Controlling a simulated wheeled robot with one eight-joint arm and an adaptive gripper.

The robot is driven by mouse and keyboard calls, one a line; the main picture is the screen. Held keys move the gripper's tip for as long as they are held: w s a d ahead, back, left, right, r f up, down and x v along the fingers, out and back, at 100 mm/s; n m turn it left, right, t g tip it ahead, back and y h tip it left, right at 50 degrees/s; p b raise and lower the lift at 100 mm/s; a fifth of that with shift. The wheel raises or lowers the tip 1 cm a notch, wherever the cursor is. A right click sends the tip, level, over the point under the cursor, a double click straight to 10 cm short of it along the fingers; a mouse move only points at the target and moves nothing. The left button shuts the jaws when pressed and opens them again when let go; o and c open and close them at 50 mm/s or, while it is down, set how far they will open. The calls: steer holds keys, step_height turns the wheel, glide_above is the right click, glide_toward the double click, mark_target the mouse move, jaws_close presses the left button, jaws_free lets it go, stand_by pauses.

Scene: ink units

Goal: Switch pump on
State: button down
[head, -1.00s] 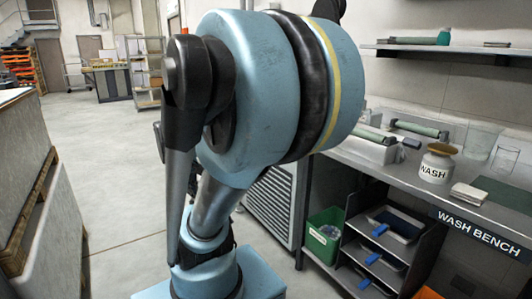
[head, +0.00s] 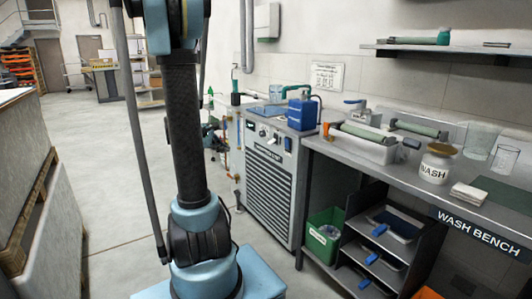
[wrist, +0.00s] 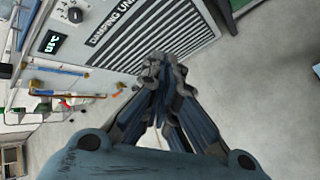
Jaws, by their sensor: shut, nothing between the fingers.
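The grey cabinet unit (head: 268,185) with a slatted front stands left of the wash bench in the head view. Its upper front has a small control panel (head: 262,132) with a display and dark round parts. In the wrist view the cabinet lies sideways, with a lit display (wrist: 52,42), a dark round knob (wrist: 75,15) and a slatted grille (wrist: 135,25). I cannot tell which control is the pump's or how it is set. My gripper (wrist: 160,62) is shut and empty in the wrist view, its fingertips over the cabinet's grille edge and floor. It is outside the head view.
A blue container (head: 302,112) and green hose sit on the cabinet. Pipes (wrist: 65,93) with a red handle run along its side. The wash bench (head: 400,172) holds trays and a jar; a green bin (head: 323,235) stands beneath. The floor at left (head: 115,190) is clear.

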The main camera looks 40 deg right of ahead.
steer(key=w+d+f+n+g+h, duration=0.1)
steer(key=w+d+f+n+h, duration=0.3)
steer(key=d+f, duration=0.4)
steer(key=w+d+f+n+g+h, duration=0.1)
steer(key=w+d+f+n+h, duration=0.4)
steer(key=d, duration=1)
step_height(320, 180, down, 3)
steer(key=shift+w+r+n, duration=0.1)
steer(key=shift+w+n, duration=0.3)
steer(key=shift+w, duration=0.15)
steer(key=shift+w, duration=0.1)
